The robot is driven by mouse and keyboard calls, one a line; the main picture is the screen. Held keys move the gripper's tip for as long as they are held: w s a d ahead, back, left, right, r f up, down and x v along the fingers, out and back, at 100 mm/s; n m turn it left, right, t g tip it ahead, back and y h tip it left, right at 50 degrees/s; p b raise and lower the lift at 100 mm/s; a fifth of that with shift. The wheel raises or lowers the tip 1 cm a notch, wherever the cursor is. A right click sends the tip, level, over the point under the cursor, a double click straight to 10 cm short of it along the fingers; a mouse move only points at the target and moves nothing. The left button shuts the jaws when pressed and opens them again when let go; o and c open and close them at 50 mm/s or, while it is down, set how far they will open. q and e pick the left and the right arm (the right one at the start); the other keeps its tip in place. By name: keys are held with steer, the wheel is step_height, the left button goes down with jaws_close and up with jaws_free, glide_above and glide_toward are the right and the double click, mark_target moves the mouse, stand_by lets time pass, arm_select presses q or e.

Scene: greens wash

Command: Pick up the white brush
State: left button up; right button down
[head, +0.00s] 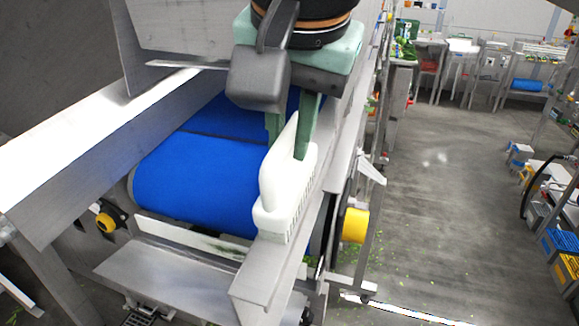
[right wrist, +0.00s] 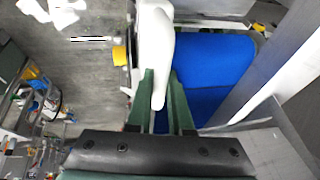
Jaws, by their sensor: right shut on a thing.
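The white brush (head: 283,185) is at the right edge of the conveyor in the head view, over the metal side rail. Its bristles point down. My right gripper (head: 290,140) comes from above and is shut on the brush's upper part. In the right wrist view the white brush (right wrist: 154,55) extends away from between the green fingers of the right gripper (right wrist: 160,100). I cannot tell whether the bristles touch the rail. My left gripper is in neither view.
A blue conveyor belt (head: 195,175) lies left of the brush, with a metal side wall (head: 75,150) beyond it. A yellow knob (head: 355,225) sticks out at the right of the frame. Open floor (head: 440,190) lies to the right. Blue and yellow crates (head: 562,245) stand at the far right.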

steer(key=shift+r, duration=0.1)
steer(key=shift+r, duration=0.2)
step_height(320, 180, up, 2)
steer(key=shift+r+p, duration=0.1)
steer(key=shift+p, duration=0.2)
steer(key=s+d+r+p, duration=0.1)
steer(key=s+d+r, duration=0.8)
steer(key=s+r, duration=0.1)
steer(key=shift+s+d, duration=0.2)
steer(key=shift+r, duration=0.1)
steer(key=c, duration=1.4)
jaws_free()
jaws_close()
